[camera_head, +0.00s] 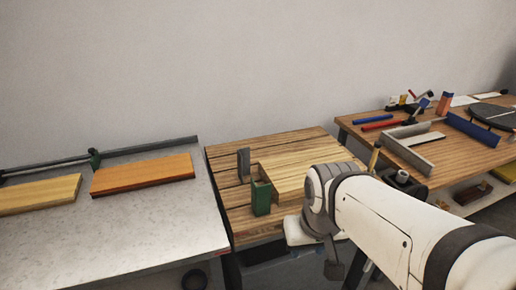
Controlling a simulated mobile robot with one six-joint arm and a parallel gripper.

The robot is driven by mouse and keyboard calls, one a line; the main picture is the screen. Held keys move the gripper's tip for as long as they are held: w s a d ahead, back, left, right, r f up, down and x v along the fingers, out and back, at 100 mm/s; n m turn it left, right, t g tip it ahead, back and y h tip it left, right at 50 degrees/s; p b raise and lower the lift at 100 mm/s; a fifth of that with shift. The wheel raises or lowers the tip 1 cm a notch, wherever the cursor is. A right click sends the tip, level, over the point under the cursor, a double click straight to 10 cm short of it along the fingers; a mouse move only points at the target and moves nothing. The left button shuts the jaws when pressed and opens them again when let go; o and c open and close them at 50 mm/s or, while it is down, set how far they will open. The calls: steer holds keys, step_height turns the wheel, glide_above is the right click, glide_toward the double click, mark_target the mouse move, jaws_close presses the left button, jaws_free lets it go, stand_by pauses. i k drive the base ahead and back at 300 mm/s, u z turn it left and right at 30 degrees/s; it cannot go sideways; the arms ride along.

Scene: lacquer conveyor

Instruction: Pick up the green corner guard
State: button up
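The green corner guard (262,197) stands upright on the middle wooden table, at the near left corner of a light wooden board (305,174). It looks like an open-topped angled piece; whether it touches the board I cannot tell. A dark grey guard-like piece (244,163) stands at the board's far left corner. My arm comes in from the lower right, and its wrist is to the right of the green guard, apart from it in the picture. My gripper's fingers cannot be made out clearly, and I see nothing held.
On the left, a grey conveyor table (150,225) with a back rail carries an orange-brown board (143,175) and a yellowish board (40,194). On the right, a workbench (470,152) holds red and blue tubes, metal profiles and tools. The middle table's left strip is bare.

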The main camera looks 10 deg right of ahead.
mark_target(260, 196)
steer(key=z, duration=0.15)
steer(key=i, duration=0.55)
steer(key=z, duration=0.35)
steer(key=k, duration=0.7)
steer(key=z, duration=0.25)
steer(key=i, duration=0.7)
steer(key=u, duration=0.1)
